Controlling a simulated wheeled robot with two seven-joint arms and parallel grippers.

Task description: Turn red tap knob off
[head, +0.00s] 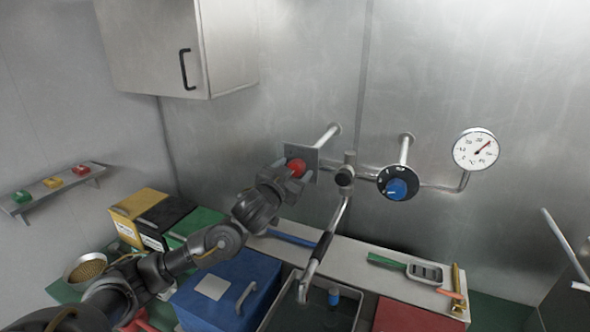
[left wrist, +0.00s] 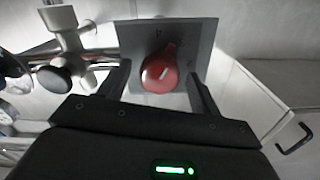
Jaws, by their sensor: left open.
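The red tap knob (head: 297,167) is mounted on a square grey plate (head: 308,157) on the wall piping, left of the faucet. My left gripper (head: 288,180) is at the knob, with its fingers open on either side of it. In the left wrist view the red knob (left wrist: 160,70) sits between the two open fingers (left wrist: 157,90), with a small gap on each side. Its pointer tip points up and slightly right in that view. The fingers partly cover the knob in the head view. My right gripper is not in view.
A blue knob (head: 396,188) on a black dial and a pressure gauge (head: 476,149) are to the right. The faucet (head: 324,240) reaches down over a sink (head: 270,318). A blue box (head: 227,290) stands below my left arm. A cabinet (head: 165,45) hangs at upper left.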

